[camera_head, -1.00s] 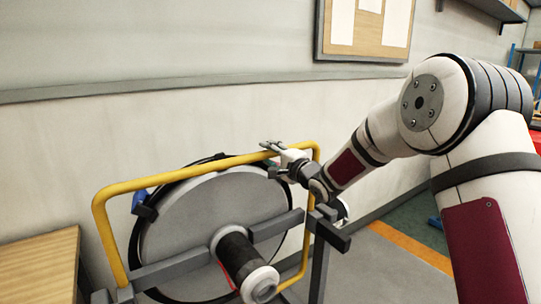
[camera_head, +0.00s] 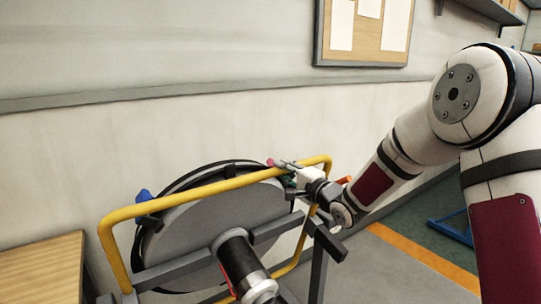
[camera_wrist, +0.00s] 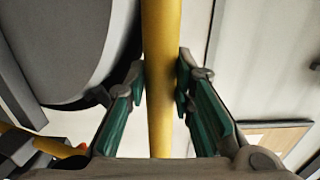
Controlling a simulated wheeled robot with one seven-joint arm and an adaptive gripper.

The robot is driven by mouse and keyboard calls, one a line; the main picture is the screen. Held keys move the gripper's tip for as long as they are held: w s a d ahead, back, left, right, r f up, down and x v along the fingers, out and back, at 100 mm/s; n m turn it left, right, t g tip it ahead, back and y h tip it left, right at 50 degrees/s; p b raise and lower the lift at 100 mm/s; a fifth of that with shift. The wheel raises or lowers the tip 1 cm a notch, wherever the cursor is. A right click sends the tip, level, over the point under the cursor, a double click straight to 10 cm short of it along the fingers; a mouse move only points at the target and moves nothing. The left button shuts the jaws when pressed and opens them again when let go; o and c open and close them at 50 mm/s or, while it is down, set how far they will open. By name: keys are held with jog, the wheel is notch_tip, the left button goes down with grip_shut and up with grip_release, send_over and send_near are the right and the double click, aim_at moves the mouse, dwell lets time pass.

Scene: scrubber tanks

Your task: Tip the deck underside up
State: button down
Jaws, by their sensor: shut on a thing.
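The deck is a grey round disc (camera_head: 205,218) inside a yellow tube frame (camera_head: 190,189). It stands tilted, with its broad grey face and a dark cylinder with a pale metal end (camera_head: 240,265) toward me. My gripper (camera_head: 288,168) is at the right part of the frame's top bar. In the wrist view the yellow bar (camera_wrist: 161,120) runs between the two green-padded fingers, and my gripper (camera_wrist: 163,85) is shut on it. The disc's edge (camera_wrist: 70,50) shows left of the bar there. The deck's far face is hidden.
A grey support post (camera_head: 319,265) stands right of the deck. A wooden table (camera_head: 40,268) is at lower left. The pale wall (camera_head: 60,140) is close behind, with a board (camera_head: 365,30) above.

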jog(key=shift+s+d+f, duration=0.1)
jog(key=shift+d+f, duration=0.05)
jog(key=shift+f, duration=0.05)
jog(key=s+d+f+p, duration=0.1)
jog(key=s+d+f, duration=0.1)
jog(key=s, duration=0.3)
jog(key=shift+s+d+p, duration=0.35)
jog(key=shift+s+d, duration=0.05)
jog(key=shift+d, duration=0.5)
jog(key=shift+f, duration=0.1)
jog(key=s+d+f, duration=0.3)
jog(key=s, duration=0.2)
jog(key=shift+s+d+f, duration=0.2)
jog(key=shift+d+f, duration=0.05)
jog(key=s+d+f, duration=0.3)
jog(key=s+f, duration=0.1)
jog(key=shift+s+f+b, duration=0.2)
jog(key=shift+f+b, duration=0.1)
jog(key=shift+b, duration=0.1)
